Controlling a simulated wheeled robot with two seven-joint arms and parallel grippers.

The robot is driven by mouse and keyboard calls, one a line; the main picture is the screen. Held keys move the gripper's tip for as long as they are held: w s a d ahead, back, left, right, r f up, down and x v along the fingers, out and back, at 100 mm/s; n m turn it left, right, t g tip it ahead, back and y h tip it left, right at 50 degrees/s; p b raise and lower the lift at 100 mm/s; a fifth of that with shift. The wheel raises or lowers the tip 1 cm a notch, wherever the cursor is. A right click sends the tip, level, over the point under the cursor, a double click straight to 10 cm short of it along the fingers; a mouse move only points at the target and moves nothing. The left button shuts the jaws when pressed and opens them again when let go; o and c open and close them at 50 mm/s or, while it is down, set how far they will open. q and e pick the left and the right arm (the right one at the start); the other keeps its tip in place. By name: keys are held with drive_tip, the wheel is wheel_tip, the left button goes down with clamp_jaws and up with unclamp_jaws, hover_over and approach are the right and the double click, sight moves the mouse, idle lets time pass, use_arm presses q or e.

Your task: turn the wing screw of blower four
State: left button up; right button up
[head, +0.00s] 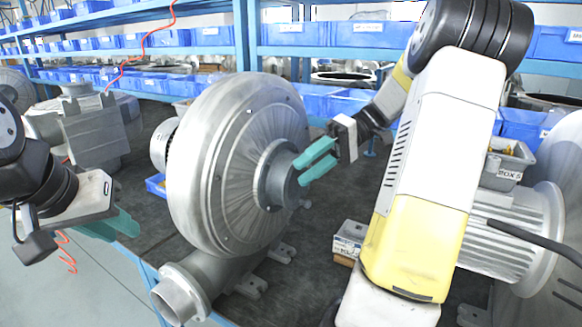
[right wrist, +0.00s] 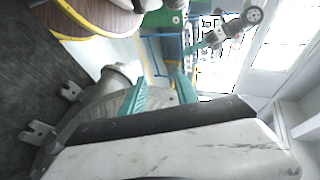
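A large grey blower (head: 215,165) stands upright in the middle of the head view, its round hub (head: 277,185) facing right. No number is readable on it. A small grey knob-like part (head: 305,204) sticks out low on the hub; I cannot tell if it is the wing screw. My right gripper (head: 299,172) has its teal fingers apart at the hub's right side; contact cannot be judged. My left gripper (head: 118,232) is open and empty, left of the blower.
Other blowers stand at the left (head: 95,135) and right (head: 510,235) on the dark bench. A small box (head: 349,238) lies right of the middle blower, and a grey bin (head: 508,165) stands further right. Blue bins (head: 205,36) fill the shelves behind. A red coiled hose hangs at left.

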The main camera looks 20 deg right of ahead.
drive_tip(key=w+d+r+n+t+h, duration=0.25)
drive_tip(key=w+d+t+h, duration=0.35)
drive_tip(key=w+d+h, duration=0.5)
drive_tip(key=w+a+f, duration=0.1)
drive_tip(key=f, duration=0.1)
drive_tip(key=a+f+y, duration=0.1)
drive_tip(key=a+f, duration=0.1)
drive_tip(key=w+a+f+y, duration=0.1)
drive_tip(key=f, duration=0.1)
drive_tip(key=shift+w+a, duration=0.35)
drive_tip(key=shift+c, duration=0.3)
clamp_jaws()
